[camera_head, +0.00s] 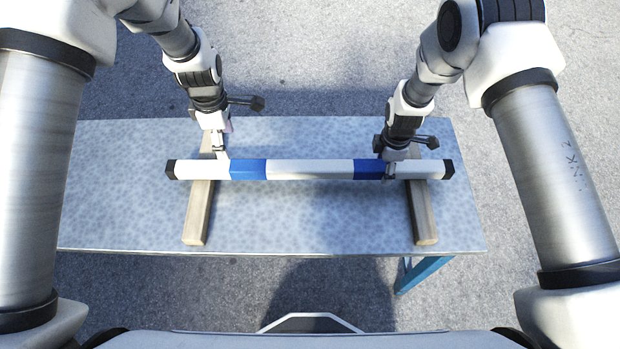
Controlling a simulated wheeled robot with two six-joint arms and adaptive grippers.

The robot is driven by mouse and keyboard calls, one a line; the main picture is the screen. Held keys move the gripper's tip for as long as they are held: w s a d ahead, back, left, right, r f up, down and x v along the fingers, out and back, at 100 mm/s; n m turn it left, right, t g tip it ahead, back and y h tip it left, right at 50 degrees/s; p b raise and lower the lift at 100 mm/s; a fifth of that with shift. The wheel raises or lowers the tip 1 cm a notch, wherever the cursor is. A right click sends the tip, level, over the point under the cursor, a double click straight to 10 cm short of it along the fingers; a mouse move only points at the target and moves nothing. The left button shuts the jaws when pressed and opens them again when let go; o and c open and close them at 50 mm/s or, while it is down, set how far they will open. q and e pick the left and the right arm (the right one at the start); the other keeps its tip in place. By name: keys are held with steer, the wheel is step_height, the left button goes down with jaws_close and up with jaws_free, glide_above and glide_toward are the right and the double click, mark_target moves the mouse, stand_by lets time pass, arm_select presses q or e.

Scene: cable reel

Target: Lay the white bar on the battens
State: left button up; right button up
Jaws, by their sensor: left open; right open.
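The white bar (310,169) has blue bands and black end caps. It lies level, left to right, across two wooden battens, the left batten (198,215) and the right batten (422,212). It looks to be resting on them, with each end reaching past a batten. My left gripper (222,155) is open at the bar's far side, just right of the left batten. My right gripper (388,174) is open at the bar by the right blue band, just left of the right batten. Whether the fingertips touch the bar cannot be told.
The battens lie on a grey speckled table (310,225) with a blue leg (422,272) at the front right. Bare tabletop shows between the battens and at both sides. Grey asphalt (300,60) surrounds the table.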

step_height(320, 180, up, 12)
stand_by(0.3)
steer(key=shift+f, duration=0.1)
